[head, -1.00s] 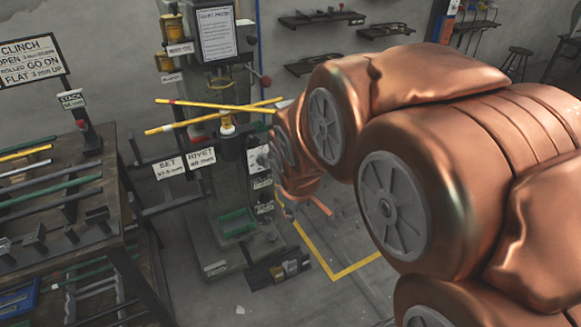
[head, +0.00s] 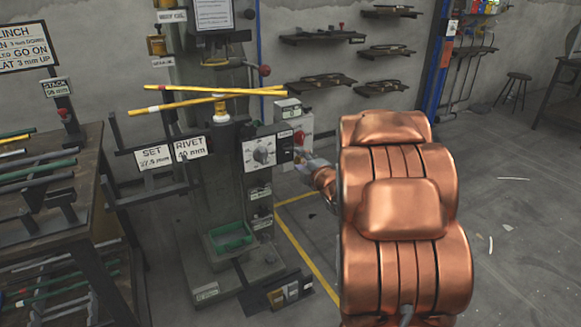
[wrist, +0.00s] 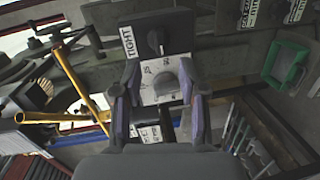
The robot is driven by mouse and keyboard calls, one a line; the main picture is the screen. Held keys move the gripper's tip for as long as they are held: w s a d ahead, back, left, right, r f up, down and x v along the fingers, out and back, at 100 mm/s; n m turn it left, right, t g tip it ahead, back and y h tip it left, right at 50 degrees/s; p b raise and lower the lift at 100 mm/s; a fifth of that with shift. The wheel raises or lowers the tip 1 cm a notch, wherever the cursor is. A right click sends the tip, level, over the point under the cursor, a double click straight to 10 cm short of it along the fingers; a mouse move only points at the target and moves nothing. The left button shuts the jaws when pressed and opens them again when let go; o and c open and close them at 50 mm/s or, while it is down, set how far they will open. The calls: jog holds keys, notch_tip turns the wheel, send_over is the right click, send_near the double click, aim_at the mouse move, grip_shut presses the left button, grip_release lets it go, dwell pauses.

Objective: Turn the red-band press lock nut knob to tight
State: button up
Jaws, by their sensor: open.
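The press (head: 200,130) stands left of my arm in the head view, with a light control panel (head: 262,165) on its right side. A red band on it is not clear to me. In the wrist view, a black knob (wrist: 157,41) sits on a dark box beside a label reading TIGHT (wrist: 129,43). A grey rounded knob (wrist: 166,84) on a pale marked plate lies nearer. My gripper (wrist: 161,108) is open, its purple-padded fingers on either side of the pale plate. Whether they touch anything is unclear. In the head view my gripper (head: 312,163) is small, right of the panel.
Yellow bars (head: 215,100) cross the press at panel height or above. A green tray (head: 231,236) sits on its base. A rack of bars (head: 50,190) stands at left. The floor right of my arm is mostly open; wall shelves (head: 322,85) hang behind.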

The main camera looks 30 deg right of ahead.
aim_at(290, 152)
jog(key=shift+n+t+y, duration=0.5)
jog(key=shift+n+t, duration=0.4)
jog(key=shift+w+d+f+b, duration=0.2)
jog(key=shift+w+b, duration=0.2)
jog(key=shift+w, duration=0.9)
jog(key=shift+w+d+f+b, duration=0.25)
jog(key=shift+w+b, duration=0.1)
jog(key=shift+w, duration=1)
jog(key=shift+w+d+f+b, duration=0.2)
jog(key=shift+w+b, duration=0.2)
jog(key=shift+w, duration=0.9)
grip_shut()
